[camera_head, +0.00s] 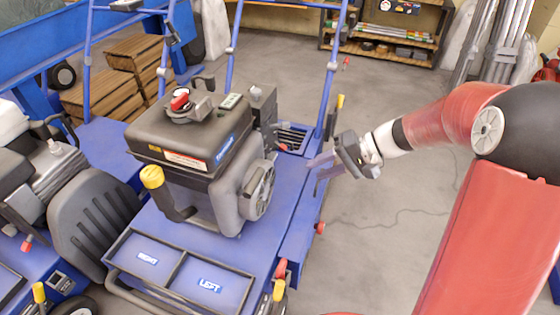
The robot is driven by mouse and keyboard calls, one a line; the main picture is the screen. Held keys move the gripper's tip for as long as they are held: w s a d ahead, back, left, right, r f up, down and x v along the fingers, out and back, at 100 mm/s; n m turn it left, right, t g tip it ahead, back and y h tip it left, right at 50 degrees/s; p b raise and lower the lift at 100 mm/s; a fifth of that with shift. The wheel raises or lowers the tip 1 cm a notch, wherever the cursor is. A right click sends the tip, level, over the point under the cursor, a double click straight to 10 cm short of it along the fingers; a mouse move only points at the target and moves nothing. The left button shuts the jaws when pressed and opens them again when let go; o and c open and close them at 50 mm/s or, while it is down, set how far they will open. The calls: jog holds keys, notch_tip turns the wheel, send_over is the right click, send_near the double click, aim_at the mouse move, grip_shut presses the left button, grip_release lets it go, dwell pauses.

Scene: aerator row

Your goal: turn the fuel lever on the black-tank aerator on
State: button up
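The black-tank aerator has a dark tank (190,135) with a red-topped cap (180,100), mounted on a blue deck (262,225) in the middle of the view. A small red part (281,147) shows at the engine's far right side, and a red knob (283,269) is at the deck's near right corner. I cannot tell which part is the fuel lever or how it is set. My gripper (316,166) is just right of the engine, by the deck's right edge, pointing left. Its fingers look apart, with nothing between them.
Another aerator with a white tank (10,121) stands close on the left. Blue handle bars (232,45) rise behind the engine. Wooden boxes (110,92) are at the back left and a shelf (390,47) at the back. The floor (395,215) to the right is mostly clear, with a thin cable.

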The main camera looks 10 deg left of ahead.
jog(key=w+a+f+y+b, duration=0.1)
jog(key=w+a+f+y, duration=0.15)
jog(key=w+f, duration=0.4)
jog(key=m+t+y+b, duration=0.2)
jog(key=m+t+y, duration=0.1)
jog(key=t+y, duration=0.15)
send_near(271, 158)
jog(key=a, duration=0.2)
jog(key=w+a, duration=0.1)
jog(key=a, duration=0.2)
jog(key=w+a, duration=0.1)
jog(key=a, duration=0.2)
jog(key=shift+f, duration=0.35)
jog(key=shift+c, duration=0.2)
jog(key=c, duration=0.7)
